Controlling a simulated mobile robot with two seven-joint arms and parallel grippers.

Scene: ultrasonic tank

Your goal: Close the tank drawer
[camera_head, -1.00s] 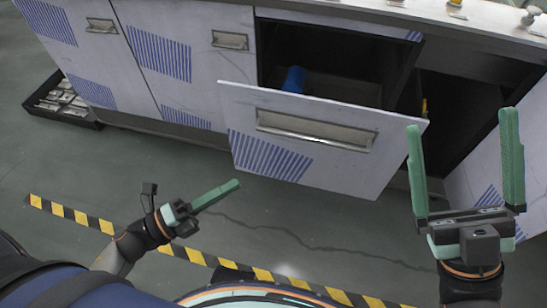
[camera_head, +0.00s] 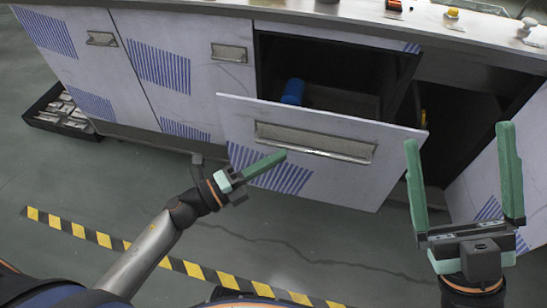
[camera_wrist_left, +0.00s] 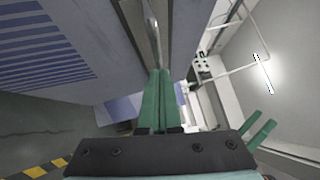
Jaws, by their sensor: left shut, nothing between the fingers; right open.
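The tank drawer (camera_head: 230,120) stands pulled out of the cabinet, its white front patched with blue stripes and fitted with a recessed metal handle (camera_head: 315,142). A blue object (camera_head: 292,91) sits inside it. My left gripper (camera_head: 282,155) is shut and empty, its green fingertips just in front of the drawer front, below and left of the handle. In the left wrist view the closed fingers (camera_wrist_left: 158,100) point along the drawer front (camera_wrist_left: 60,50); I cannot tell whether they touch it. My right gripper (camera_head: 460,140) is open and empty, to the right of the drawer.
A dark open compartment (camera_head: 455,125) lies right of the drawer. Closed cabinet doors (camera_head: 80,65) stand on the left, with a black crate (camera_head: 60,112) on the floor beside them. The countertop (camera_head: 430,15) carries small items. The striped floor tape (camera_head: 105,240) crosses clear floor.

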